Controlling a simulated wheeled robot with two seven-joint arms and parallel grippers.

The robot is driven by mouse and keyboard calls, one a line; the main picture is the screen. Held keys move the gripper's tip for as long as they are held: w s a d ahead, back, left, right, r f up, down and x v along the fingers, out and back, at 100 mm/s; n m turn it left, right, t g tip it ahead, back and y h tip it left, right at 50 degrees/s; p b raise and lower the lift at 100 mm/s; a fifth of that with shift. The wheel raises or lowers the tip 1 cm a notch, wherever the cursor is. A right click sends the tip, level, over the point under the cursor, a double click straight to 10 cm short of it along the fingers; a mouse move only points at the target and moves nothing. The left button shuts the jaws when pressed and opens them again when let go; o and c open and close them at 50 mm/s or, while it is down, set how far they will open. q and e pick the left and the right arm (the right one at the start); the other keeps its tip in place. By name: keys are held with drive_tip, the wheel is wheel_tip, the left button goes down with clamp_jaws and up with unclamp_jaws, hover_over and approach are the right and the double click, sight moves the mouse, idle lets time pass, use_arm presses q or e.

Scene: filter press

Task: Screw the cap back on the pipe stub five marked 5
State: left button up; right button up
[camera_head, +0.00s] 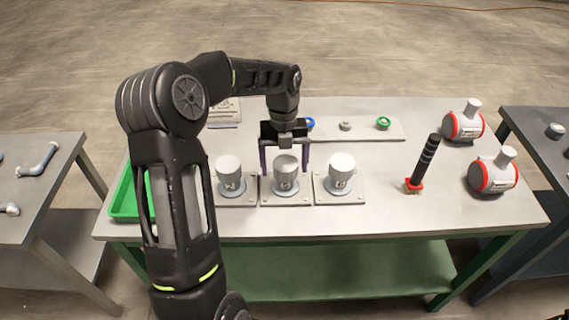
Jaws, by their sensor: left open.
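Three short grey stubs on square base plates stand in a row at the middle of the table. The middle stub (286,187) bears a dark mark that looks like a 5. Its rounded grey top (286,163) looks like a cap, but I cannot tell whether it is a separate piece or how it is seated. My left gripper (285,170) points down over this stub, open, with one dark finger on each side of the top. I cannot tell whether the fingers touch it. My right gripper is out of view.
The left stub (229,184) and right stub (340,186) stand close on either side. A green tray (124,203) is at the left, partly behind my arm. A black-handled brush (424,163) and two red-and-white pipe fittings (493,174) stand right. A strip (365,130) holds small rings behind.

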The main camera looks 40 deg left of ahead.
use_arm(q)
drive_tip(key=shift+w+r, duration=0.1)
drive_tip(key=shift+r, duration=0.2)
drive_tip(key=r, duration=0.2)
drive_tip(key=r+b, duration=0.1)
drive_tip(key=r, duration=0.4)
drive_tip(key=shift+w+a+r, duration=0.1)
drive_tip(key=shift+w+a, duration=0.2)
drive_tip(key=shift+a, duration=0.05)
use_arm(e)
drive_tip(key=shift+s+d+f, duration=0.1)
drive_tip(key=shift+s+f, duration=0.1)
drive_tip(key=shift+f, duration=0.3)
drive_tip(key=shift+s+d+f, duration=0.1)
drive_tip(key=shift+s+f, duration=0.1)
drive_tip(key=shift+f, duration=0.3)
use_arm(q)
drive_tip(key=shift+s, duration=0.1)
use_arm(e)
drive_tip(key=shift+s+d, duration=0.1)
